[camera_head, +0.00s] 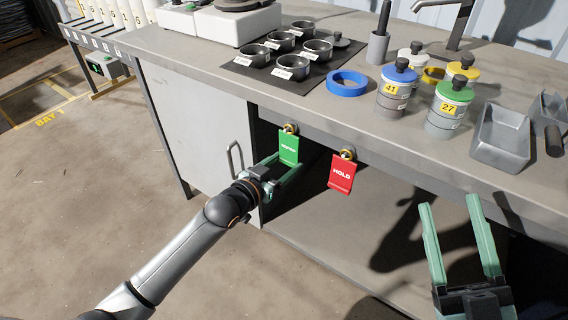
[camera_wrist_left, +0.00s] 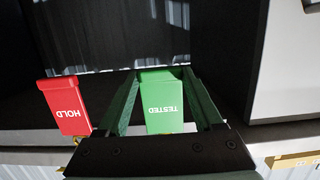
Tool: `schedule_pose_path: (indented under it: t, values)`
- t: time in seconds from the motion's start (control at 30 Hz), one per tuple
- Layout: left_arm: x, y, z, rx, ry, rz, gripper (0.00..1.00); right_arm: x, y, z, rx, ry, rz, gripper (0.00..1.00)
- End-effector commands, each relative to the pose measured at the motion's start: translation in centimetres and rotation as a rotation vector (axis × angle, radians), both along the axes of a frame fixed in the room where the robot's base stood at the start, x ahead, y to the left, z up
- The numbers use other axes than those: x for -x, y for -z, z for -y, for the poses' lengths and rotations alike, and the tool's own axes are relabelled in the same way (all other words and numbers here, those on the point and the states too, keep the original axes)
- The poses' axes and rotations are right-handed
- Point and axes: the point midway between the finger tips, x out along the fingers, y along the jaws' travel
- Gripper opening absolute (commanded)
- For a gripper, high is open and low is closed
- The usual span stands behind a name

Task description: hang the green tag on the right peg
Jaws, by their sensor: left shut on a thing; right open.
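The green tag (camera_head: 289,150), marked TESTED, is at the left peg (camera_head: 290,128) on the bench's front edge. My left gripper (camera_head: 287,169) is shut on the green tag; in the left wrist view the tag (camera_wrist_left: 163,104) lies between its fingers. I cannot tell whether the tag's top still bears on the left peg. A red tag (camera_head: 341,175), marked HOLD, hangs from the right peg (camera_head: 348,154); it also shows in the left wrist view (camera_wrist_left: 65,107). My right gripper (camera_head: 453,202) is open and empty in front of the bench at the right.
The bench top (camera_head: 330,112) carries a dark mat with several metal cups, a blue ring (camera_head: 347,83), lidded jars (camera_head: 396,88) and a grey metal bin (camera_head: 500,138). A cabinet door with a handle (camera_head: 235,160) is left of the tags. Below them is open shelf space.

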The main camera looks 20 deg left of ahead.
Motion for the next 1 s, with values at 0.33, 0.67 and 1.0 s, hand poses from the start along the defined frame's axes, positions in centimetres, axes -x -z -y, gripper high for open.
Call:
schedule_pose_path:
  t: [0.33, 0.67, 1.0]
  values:
    - [0.0, -0.8, 0.0, 0.0, 0.0, -0.001, 0.37, 0.0, -1.3, 0.0, 0.001, -0.002, 0.003, 0.6]
    - [0.7, -1.1, -0.2, 0.001, 0.0, -0.001, 0.37, 0.0, -2.2, 0.0, 0.001, -0.002, 0.004, 0.6]
    - [2.3, -1.3, -0.8, 0.001, 0.0, 0.002, 0.37, 0.0, -3.6, 0.0, 0.002, -0.003, 0.004, 0.6]
